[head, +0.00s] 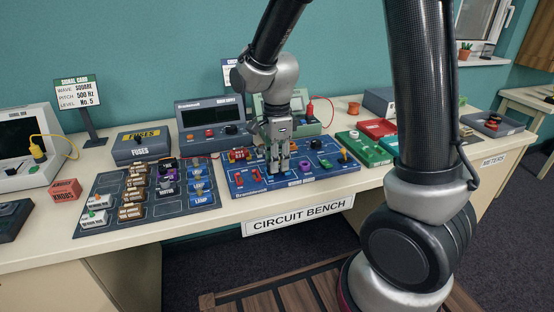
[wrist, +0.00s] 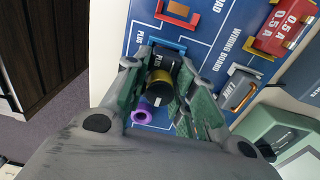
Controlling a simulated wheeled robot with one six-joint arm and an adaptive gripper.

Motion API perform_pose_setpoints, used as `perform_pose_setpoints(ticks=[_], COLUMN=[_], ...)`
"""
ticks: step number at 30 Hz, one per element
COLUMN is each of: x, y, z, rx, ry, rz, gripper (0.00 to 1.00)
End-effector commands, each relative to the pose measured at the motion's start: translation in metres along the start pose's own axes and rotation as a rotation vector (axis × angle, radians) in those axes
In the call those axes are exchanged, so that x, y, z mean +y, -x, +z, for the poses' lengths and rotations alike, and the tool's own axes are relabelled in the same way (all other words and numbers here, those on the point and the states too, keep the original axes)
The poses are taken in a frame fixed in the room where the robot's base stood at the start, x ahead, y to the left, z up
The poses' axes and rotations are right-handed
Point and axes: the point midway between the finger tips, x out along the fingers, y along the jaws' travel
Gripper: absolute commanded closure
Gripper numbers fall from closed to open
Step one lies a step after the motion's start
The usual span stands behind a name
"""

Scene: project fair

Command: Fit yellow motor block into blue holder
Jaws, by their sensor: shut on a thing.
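My gripper (wrist: 160,100) is shut on the yellow motor block (wrist: 160,77), which shows a dark body with a yellow band between the two fingers. A blue holder (wrist: 168,42) shows on the wiring board just beyond the block, partly hidden by it. I cannot tell whether the block touches or sits inside the holder. In the head view my gripper (head: 279,166) points down, low over the middle of the blue wiring board (head: 262,186). The fingers hide most of the block there.
An orange-red holder (wrist: 178,13), a purple ring (wrist: 142,115) and a grey link block (wrist: 239,90) are close by on the board. A dark parts tray (head: 120,220) lies to the left. Red (head: 378,129) and green (head: 362,149) trays stand to the right.

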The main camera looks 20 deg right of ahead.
Motion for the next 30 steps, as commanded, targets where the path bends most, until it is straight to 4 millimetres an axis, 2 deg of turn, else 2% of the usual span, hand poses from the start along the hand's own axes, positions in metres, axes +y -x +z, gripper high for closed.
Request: perform_pose_setpoints(ticks=[21,22,24,25,26,30], x=[0.0001,0.0,0.0,0.0,0.0,0.0], y=[-0.0084,-0.0082,-0.0082,-0.0082,-0.0082,-0.0082], z=[-0.0001,0.0,0.0,0.0,0.0,0.0], rx=[0.0,0.0,0.0,0.0,0.0,0.0], ry=[0.0,0.0,0.0,0.0,0.0,0.0], rz=[0.001,0.0,0.0,0.0,0.0,0.0], gripper=[0.98,0.68,0.56,0.5,0.49,0.49])
